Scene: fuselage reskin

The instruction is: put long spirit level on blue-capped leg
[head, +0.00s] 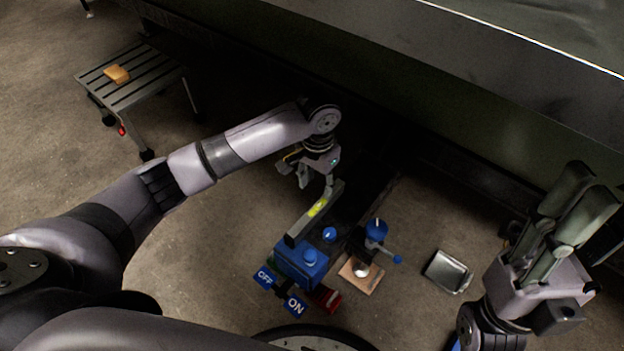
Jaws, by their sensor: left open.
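The long spirit level (303,225) is a dark grey bar with a yellow-green vial, in the lower middle of the head view. Its near end overlaps the blue box in the picture; what it rests on is unclear. My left gripper (315,184) is open at the level's far end, with one finger beside that end. I cannot tell whether they touch. A round blue cap (330,234) shows just right of the level; it may top the blue-capped leg, whose shaft is hidden. My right gripper (592,183) is at the right, away from the level, with no object visible in it.
A blue box (301,266) with OFF and ON signs (296,304) and a red item (324,299) stand in front. A blue-topped tool (376,230), wooden board (361,277) and metal tray (448,272) lie right. A slatted table (130,78) stands far left.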

